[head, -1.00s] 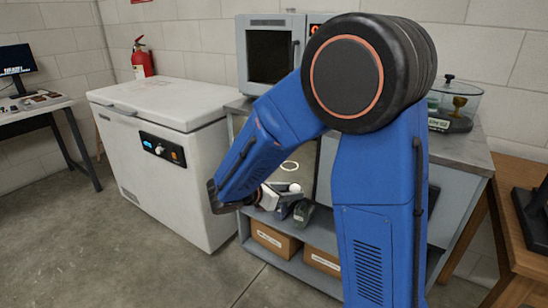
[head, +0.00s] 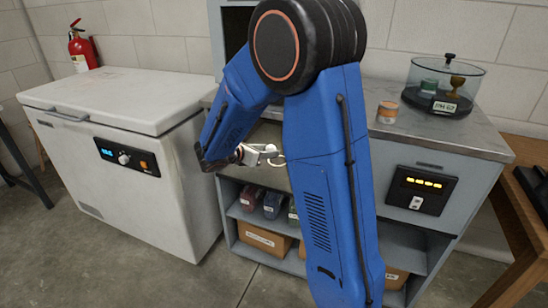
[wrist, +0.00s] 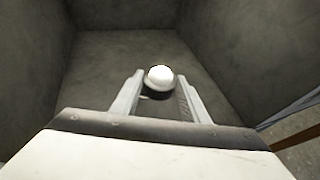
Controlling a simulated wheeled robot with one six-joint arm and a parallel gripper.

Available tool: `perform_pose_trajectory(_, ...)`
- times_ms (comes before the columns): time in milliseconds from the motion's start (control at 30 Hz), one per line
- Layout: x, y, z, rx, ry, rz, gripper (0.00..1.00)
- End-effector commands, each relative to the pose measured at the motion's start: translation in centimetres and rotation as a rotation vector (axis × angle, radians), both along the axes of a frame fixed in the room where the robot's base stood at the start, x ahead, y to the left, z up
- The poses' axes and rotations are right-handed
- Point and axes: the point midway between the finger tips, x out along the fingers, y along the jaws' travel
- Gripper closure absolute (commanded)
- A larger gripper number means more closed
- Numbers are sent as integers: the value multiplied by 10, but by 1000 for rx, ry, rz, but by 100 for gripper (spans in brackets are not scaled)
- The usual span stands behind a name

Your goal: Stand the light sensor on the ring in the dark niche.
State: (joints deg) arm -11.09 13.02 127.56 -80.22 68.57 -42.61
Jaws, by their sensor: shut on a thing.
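The light sensor, a small white dome (wrist: 160,76) with a dark lower part, is between the two fingers of my gripper (wrist: 162,90) in the wrist view. My gripper is shut on it. Grey niche walls (wrist: 110,16) surround it on the back and sides, above a dark floor (wrist: 120,48). In the head view my gripper (head: 268,153) is at the niche opening, left of my upright arm link. Part of the pale ring (head: 279,161) shows beside it; my arm hides the rest. I cannot tell whether the sensor touches the ring.
A white chest freezer (head: 110,110) stands left of the grey cabinet. On the cabinet top are a small orange-and-white tin (head: 387,112) and a glass-covered case (head: 440,88). A panel with yellow lights (head: 422,190) is on its front. Bins and boxes (head: 264,240) fill the shelves below.

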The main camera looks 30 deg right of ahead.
Motion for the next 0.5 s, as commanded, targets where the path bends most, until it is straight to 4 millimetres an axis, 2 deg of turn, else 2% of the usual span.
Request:
perform_pose_trajectory(100,16,-22,0,0,0,-4,85)
perform_pose_trajectory(333,44,-59,0,0,0,-2,85)
perform_pose_trajectory(500,44,-56,-25,0,4,2,85)
